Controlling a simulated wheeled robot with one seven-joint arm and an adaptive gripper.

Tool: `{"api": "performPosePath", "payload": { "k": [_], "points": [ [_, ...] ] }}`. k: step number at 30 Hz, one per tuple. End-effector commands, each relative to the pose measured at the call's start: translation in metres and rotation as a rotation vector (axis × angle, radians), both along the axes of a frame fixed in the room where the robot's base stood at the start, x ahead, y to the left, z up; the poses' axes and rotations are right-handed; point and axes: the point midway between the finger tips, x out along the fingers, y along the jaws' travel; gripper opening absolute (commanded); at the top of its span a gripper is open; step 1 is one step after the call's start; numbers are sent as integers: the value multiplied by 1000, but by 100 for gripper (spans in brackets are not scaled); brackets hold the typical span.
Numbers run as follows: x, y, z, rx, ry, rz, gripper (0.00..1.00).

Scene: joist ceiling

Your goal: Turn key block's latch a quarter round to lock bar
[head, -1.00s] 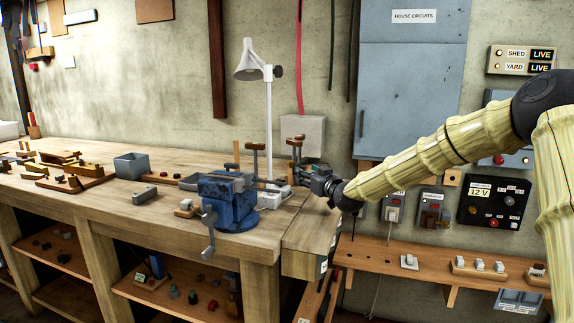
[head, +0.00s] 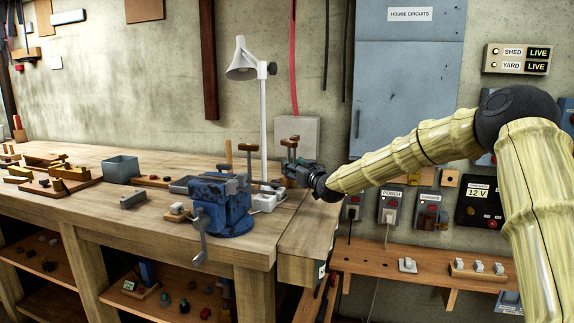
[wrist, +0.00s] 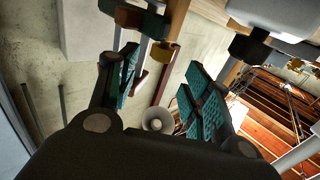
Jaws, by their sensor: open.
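My gripper (head: 287,170) is open over the right end of the workbench, right of the blue vise (head: 222,205). In the wrist view its two teal-padded fingers (wrist: 163,88) stand apart with nothing gripped between the tips. Upright T-shaped pieces with brown tops (head: 290,140) stand close beside the gripper in the head view. In the wrist view a brown and teal piece (wrist: 128,14) and a small yellow-brown knob (wrist: 165,51) are near the fingertips. I cannot tell which piece is the key block, its latch or the bar; contact is not visible.
A white lamp (head: 263,120) stands behind the vise. A grey box (head: 121,169) and wooden fixtures (head: 70,175) lie left on the bench. The blue-grey cabinet (head: 408,90) and a row of switches are on the wall behind my arm.

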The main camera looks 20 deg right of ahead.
Motion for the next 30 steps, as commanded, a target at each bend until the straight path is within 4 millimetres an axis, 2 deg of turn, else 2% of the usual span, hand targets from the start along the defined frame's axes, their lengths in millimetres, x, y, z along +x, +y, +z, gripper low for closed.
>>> {"api": "performPosePath", "payload": {
  "k": [6,12,25,30],
  "points": [
    [31,6,-2,-1,2,1,49],
    [49,9,-1,-1,1,0,49],
    [55,10,-1,0,1,1,49],
    [55,10,-1,0,1,0,18]
  ]
}}
